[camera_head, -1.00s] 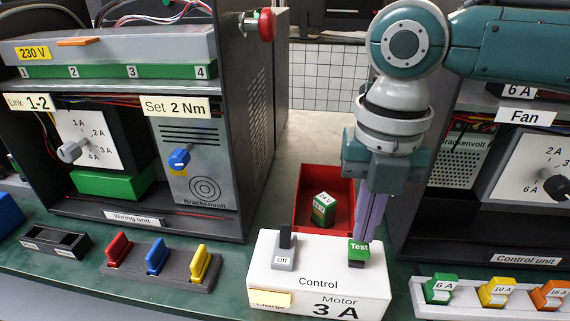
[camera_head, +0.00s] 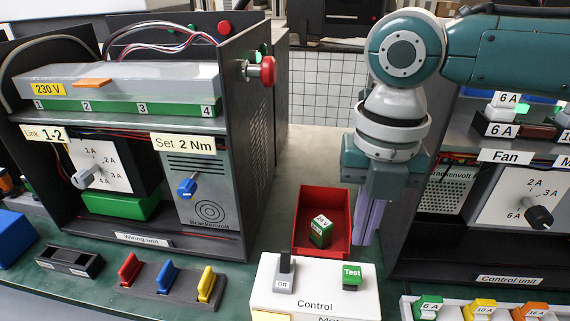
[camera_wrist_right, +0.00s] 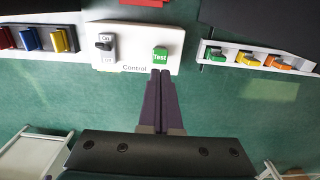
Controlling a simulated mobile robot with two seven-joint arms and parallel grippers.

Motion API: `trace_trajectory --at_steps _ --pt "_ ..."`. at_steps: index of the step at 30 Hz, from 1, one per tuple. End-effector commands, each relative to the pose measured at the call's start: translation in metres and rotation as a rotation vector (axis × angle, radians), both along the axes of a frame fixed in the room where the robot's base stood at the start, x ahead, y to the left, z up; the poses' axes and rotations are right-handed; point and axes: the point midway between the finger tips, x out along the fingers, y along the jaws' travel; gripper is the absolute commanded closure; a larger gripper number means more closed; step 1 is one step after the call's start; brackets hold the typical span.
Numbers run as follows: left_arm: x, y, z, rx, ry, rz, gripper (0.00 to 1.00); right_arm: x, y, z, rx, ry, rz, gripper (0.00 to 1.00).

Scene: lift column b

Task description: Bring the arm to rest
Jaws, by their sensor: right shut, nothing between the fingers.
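My right gripper (camera_head: 363,238) hangs with its purple fingers pointing down, behind and slightly right of the green Test button (camera_head: 352,272) in the head view. Its fingers are shut together with nothing between them. In the wrist view the fingertips (camera_wrist_right: 161,73) appear just below the Test button (camera_wrist_right: 160,54), with a small gap in the picture. The white control box (camera_head: 300,297) carries the button and a grey switch (camera_head: 285,268) marked Off. My left gripper is not in view.
The wiring unit (camera_head: 237,140) is on the left and the control unit (camera_head: 470,267) close on the right. A white tray of fuses (camera_wrist_right: 230,47) sits right of the box.

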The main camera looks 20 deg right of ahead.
Motion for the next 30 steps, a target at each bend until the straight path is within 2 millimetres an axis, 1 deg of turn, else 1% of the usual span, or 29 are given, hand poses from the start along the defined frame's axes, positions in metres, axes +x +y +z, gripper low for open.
trace_trajectory --at_steps 11,14,17,18,20,21,23,24,26,27,30 --pt "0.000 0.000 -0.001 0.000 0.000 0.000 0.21 -0.001 0.002 -0.002 0.002 0.001 -0.003 1.00" --pt "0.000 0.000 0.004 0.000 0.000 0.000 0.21 -0.009 0.017 -0.003 0.024 -0.002 -0.040 1.00" --pt "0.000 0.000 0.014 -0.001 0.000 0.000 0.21 -0.028 0.051 -0.004 0.082 -0.010 -0.159 1.00" --pt "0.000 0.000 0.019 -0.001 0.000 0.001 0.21 -0.038 0.068 -0.003 0.117 -0.017 -0.237 1.00" --pt "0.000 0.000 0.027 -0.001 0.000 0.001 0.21 -0.053 0.092 0.003 0.179 -0.024 -0.393 1.00" --pt "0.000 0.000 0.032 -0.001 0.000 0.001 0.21 -0.063 0.106 0.008 0.224 -0.027 -0.517 1.00" --pt "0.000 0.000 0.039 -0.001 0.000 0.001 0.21 -0.075 0.121 0.018 0.286 -0.026 -0.725 1.00" --pt "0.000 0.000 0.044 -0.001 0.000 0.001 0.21 -0.082 0.126 0.025 0.322 -0.023 -0.874 1.00" --pt "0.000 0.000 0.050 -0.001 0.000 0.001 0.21 -0.091 0.127 0.035 0.365 -0.017 -1.095 1.00" --pt "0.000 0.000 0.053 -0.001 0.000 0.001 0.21 -0.097 0.124 0.040 0.385 -0.014 -1.235 1.00" --pt "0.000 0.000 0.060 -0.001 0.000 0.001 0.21 -0.109 0.109 0.051 0.414 -0.015 -1.553 1.00"
